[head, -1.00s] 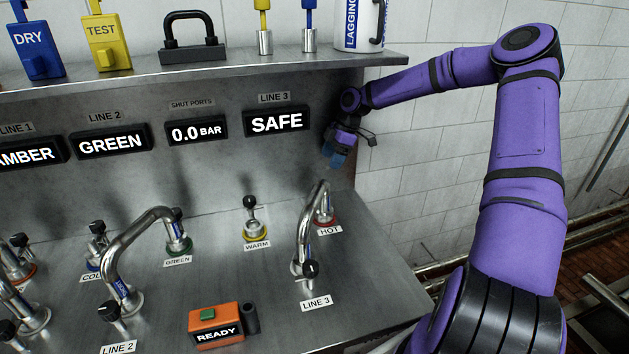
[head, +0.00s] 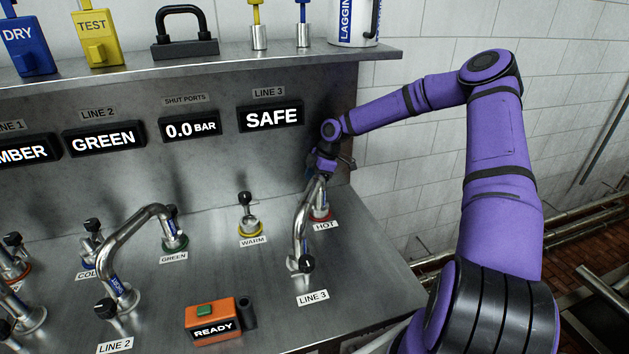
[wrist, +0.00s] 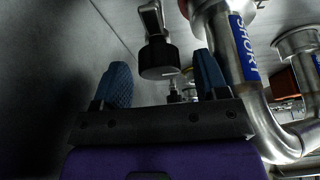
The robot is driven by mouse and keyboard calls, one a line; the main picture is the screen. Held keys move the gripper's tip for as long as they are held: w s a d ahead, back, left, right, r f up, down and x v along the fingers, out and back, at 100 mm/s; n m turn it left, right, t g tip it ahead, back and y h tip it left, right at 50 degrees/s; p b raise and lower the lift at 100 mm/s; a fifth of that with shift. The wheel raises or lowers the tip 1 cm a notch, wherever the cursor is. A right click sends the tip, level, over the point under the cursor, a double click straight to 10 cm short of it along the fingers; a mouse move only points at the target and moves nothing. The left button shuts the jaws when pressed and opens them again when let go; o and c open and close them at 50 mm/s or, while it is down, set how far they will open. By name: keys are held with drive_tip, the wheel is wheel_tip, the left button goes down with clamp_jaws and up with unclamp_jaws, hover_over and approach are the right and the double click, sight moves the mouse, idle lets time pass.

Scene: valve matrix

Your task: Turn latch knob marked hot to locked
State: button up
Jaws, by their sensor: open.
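The HOT port (head: 321,214) has a red ring and a HOT label (head: 325,225) at the right end of the steel bench. My gripper (head: 322,165) is just above and behind it in the head view, partly hidden by the bent LINE 3 pipe (head: 301,225). In the wrist view my gripper (wrist: 161,62) is open, with two blue fingers. A black knob (wrist: 158,58) on a metal stem shows between the fingertips, apart from both; its depth is hard to judge. The head view does not show the HOT port's knob clearly.
The pipe marked SHORT (wrist: 242,60) stands close to the right finger in the wrist view. The back panel with the SAFE display (head: 271,117) is close behind my gripper. The WARM port (head: 250,228) is to the left.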

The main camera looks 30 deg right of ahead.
drive_tip(key=c, duration=0.9)
drive_tip(key=shift+m+t, duration=0.5)
drive_tip(key=shift+m, duration=1.1)
drive_tip(key=o, duration=0.9)
drive_tip(key=shift+r, duration=0.1)
